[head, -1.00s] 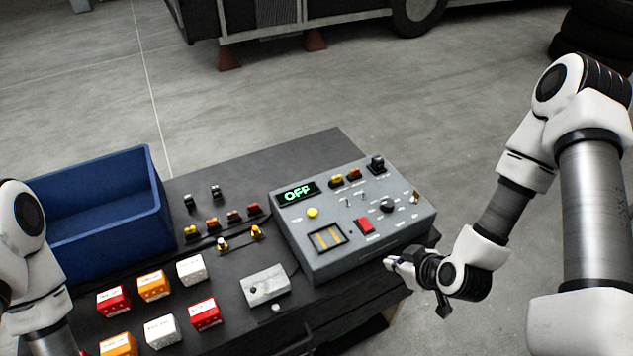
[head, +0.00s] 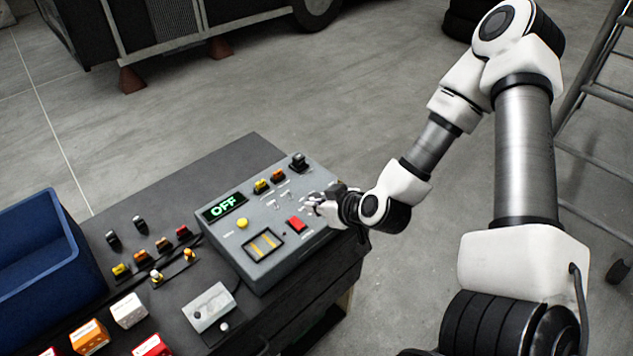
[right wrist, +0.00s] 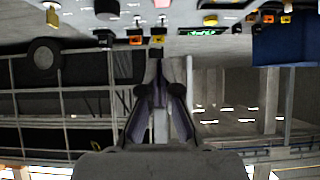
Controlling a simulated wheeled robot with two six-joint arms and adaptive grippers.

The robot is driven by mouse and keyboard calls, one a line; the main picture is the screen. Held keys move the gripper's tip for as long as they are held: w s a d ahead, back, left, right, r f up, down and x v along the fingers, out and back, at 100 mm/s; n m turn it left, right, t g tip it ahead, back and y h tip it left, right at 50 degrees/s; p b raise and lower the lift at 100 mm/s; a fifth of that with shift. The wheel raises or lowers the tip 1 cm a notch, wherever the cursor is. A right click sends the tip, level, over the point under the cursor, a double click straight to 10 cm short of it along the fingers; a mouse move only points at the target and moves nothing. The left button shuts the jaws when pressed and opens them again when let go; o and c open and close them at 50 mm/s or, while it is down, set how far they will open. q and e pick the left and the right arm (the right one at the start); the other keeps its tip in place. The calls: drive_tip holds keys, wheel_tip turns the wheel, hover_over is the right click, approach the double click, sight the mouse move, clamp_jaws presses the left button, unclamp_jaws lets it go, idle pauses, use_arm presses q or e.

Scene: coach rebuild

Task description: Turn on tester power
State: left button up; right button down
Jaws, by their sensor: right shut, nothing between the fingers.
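The tester (head: 262,272) is a grey box on the dark bench. Its display (head: 225,206) reads OFF in green; the display also shows near the top of the right wrist view (right wrist: 196,32). Its sloped panel carries a red button (head: 296,224), a yellow button (head: 242,222) and small toggles. The panel labels are too small to read. My right gripper (head: 311,203) is shut and empty, over or beside the panel's right part, hiding some controls there. I cannot tell whether it touches. Its shut fingers point toward the panel in the right wrist view (right wrist: 158,60). My left gripper is out of view.
A blue bin (head: 40,255) stands at the left of the bench (head: 190,195). Small connectors and a light grey box (head: 209,307) lie left of the tester. Red, orange and white cubes sit in front. A ladder (head: 600,95) stands at the right.

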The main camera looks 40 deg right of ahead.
sight(298, 221)
drive_tip(key=b+x, duration=0.1)
drive_tip(key=b, duration=0.1)
drive_tip(key=b+x, duration=0.2)
drive_tip(key=b, duration=0.1)
drive_tip(key=shift+f, duration=0.45)
drive_tip(key=x, duration=0.4)
drive_tip(key=shift+w+r+b, duration=0.1)
drive_tip(key=shift+w+b, duration=0.15)
drive_tip(key=shift+b, duration=0.05)
drive_tip(key=f, duration=0.3)
drive_tip(key=shift+w+a+f, duration=0.1)
drive_tip(key=shift+w+f, duration=0.1)
drive_tip(key=shift+w, duration=0.1)
drive_tip(key=shift+f, duration=0.15)
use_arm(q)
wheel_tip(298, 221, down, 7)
use_arm(e)
drive_tip(key=shift+s, duration=0.1)
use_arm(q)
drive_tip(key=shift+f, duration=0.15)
